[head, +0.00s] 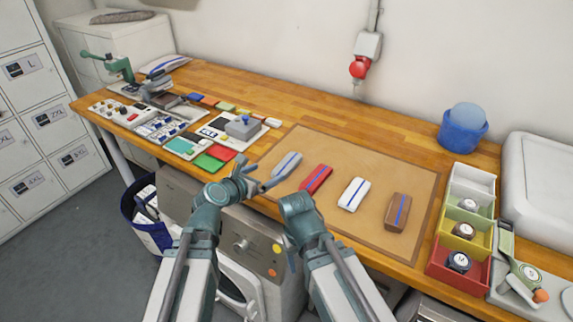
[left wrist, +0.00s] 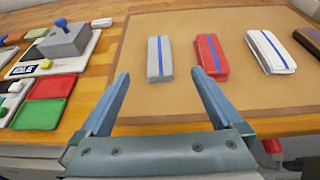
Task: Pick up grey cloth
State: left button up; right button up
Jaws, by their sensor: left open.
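The grey cloth (head: 287,165) is a folded bundle with a blue stripe, lying at the left end of the brown mat (head: 335,225). In the left wrist view the grey cloth (left wrist: 153,60) lies ahead of the fingertips, roughly between their lines. My left gripper (head: 264,178) is open and empty, just in front of the cloth at the mat's near left edge. Both its fingers show in the left wrist view (left wrist: 160,76). My right arm ends near the counter's front edge; its wrist (head: 297,205) shows, but its jaws are not clear.
Red (head: 316,179), white (head: 354,194) and brown (head: 397,212) folded cloths lie in a row to the right on the mat. Left stands a panel with coloured pads (head: 208,161) and a grey block (head: 243,127). Coloured bins (head: 448,262) and a blue tub (head: 462,134) stand right.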

pick_arm(q)
jog(key=b, duration=0.3)
send_near(286, 163)
jog(key=x, duration=0.3)
jog(key=shift+w+d, duration=0.15)
jog(key=shift+d, duration=0.25)
jog(key=shift+w+d+f, duration=0.1)
jog(key=shift+w+d, duration=0.1)
jog(key=shift+w, duration=0.05)
jog(key=shift+a+f+b+x, duration=0.15)
jog(key=shift+b+x, duration=0.55)
jog(key=shift+x, duration=0.6)
jog(key=shift+a+f+b+x, duration=0.15)
jog(key=shift+b+x, duration=0.55)
jog(key=shift+x, duration=0.6)
jog(key=shift+r, duration=0.2)
jog(key=c, duration=1.3)
notch_tip(286, 163, up, 10)
jog(key=p, duration=1)
